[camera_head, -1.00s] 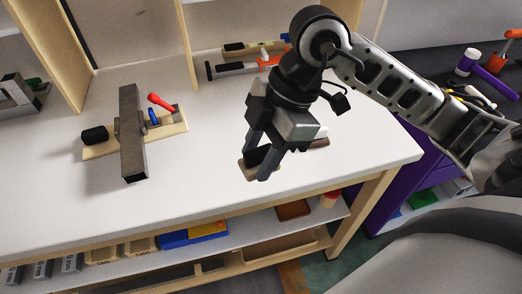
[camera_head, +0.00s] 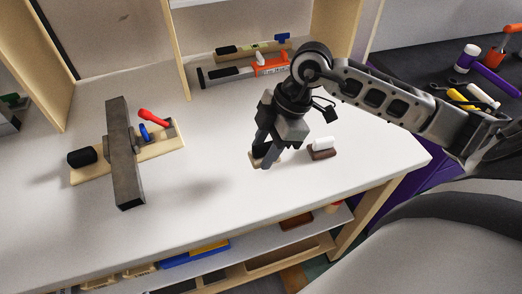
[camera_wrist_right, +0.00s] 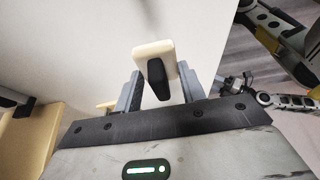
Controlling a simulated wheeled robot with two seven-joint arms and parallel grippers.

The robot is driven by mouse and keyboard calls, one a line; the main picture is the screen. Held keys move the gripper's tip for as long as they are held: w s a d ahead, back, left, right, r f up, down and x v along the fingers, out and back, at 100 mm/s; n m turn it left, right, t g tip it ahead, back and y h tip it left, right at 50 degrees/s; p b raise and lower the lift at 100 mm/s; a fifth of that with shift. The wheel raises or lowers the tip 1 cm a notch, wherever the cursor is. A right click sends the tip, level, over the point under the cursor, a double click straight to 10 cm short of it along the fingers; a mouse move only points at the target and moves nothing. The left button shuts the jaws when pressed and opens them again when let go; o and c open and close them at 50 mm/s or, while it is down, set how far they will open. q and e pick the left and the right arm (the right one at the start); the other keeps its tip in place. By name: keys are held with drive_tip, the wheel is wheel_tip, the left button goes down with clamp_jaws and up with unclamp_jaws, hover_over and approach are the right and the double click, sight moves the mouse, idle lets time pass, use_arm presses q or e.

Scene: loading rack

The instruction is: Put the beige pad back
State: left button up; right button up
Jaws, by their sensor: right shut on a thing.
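The beige pad (camera_wrist_right: 150,50) shows in the right wrist view as a pale block with a black handle (camera_wrist_right: 157,80). The handle lies between the fingers of my right gripper (camera_wrist_right: 158,90), which is shut on the pad. In the head view my right gripper (camera_head: 265,150) points down over the white worktop, and the pad (camera_head: 256,161) shows at its fingertips, partly hidden by them. I cannot tell whether the pad touches the worktop. My left gripper is not in view.
A brown block with a white top (camera_head: 322,148) stands just right of my gripper. At left, a grey bar (camera_head: 124,160) lies across a wooden board (camera_head: 90,172) with a black knob and a red handle. Tools lie at the back. The front middle of the worktop (camera_head: 200,225) is clear.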

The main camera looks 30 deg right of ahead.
drive_tip(key=shift+w+d+f, duration=0.1)
drive_tip(key=shift+f, duration=0.15)
drive_tip(key=f+b, duration=0.3)
drive_tip(key=shift+w+d+f, duration=0.15)
drive_tip(key=shift+w+f, duration=0.1)
drive_tip(key=shift+f, duration=0.15)
drive_tip(key=shift+s+r, duration=0.1)
drive_tip(key=shift+r, duration=0.1)
drive_tip(key=o, duration=0.9)
drive_tip(key=shift+f, duration=0.1)
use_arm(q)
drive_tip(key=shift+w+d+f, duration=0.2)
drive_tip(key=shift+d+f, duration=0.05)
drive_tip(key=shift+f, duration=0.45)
use_arm(e)
drive_tip(key=shift+o, duration=0.2)
